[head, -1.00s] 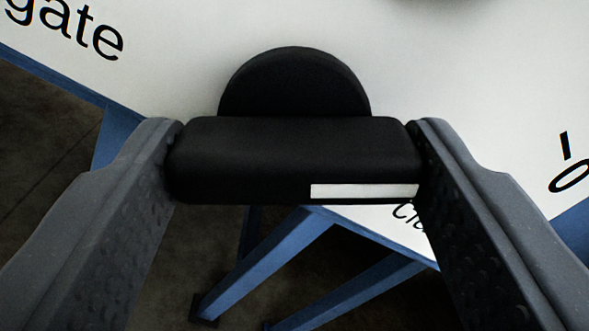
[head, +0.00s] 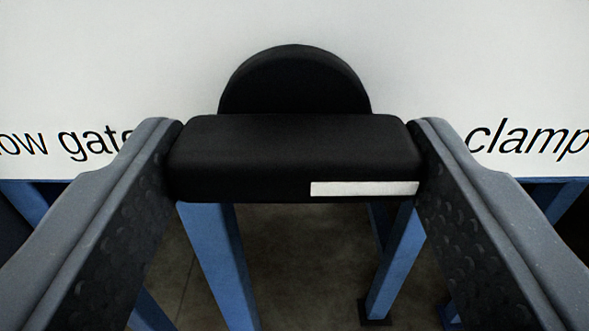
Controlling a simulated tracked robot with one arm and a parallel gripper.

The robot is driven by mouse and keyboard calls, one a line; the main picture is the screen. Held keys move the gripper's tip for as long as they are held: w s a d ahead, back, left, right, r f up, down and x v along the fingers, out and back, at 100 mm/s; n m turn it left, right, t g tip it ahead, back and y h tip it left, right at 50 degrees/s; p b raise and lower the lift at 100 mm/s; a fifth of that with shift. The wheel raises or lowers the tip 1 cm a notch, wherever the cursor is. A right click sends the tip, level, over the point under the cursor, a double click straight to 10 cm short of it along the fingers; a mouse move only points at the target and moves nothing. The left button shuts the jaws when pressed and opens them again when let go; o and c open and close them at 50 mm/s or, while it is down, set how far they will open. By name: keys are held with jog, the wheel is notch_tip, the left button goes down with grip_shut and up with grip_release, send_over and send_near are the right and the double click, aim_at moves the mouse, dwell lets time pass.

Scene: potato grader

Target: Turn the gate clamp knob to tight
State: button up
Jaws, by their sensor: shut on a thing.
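The gate clamp knob is a black bar grip (head: 290,155) with a round black disc (head: 295,82) behind it, on a white panel. A white mark (head: 365,188) runs along the right part of the bar's near face. My gripper (head: 295,160) is shut on the bar, one finger at each end. The bar lies level in the picture, in line with the panel's lower edge. Any scale or tight mark around the knob is not visible.
The white panel (head: 470,60) fills the upper view, with part of "gate" lettering at left and "clamp" at right. Below it are blue legs (head: 222,265) and a dark floor (head: 290,260). My fingers cover some lettering.

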jog(key=shift+f, duration=0.3)
jog(key=o, duration=0.9)
jog(key=shift+o, duration=0.4)
jog(key=shift+r, duration=0.15)
jog(key=shift+s, duration=0.15)
jog(key=shift+s+d+r, duration=0.15)
jog(key=shift+s, duration=0.5)
jog(key=s, duration=1.2)
jog(key=shift+d+f+p, duration=0.2)
jog(key=shift+d+p, duration=0.2)
jog(key=shift+p, duration=0.05)
jog(key=shift+r, duration=0.1)
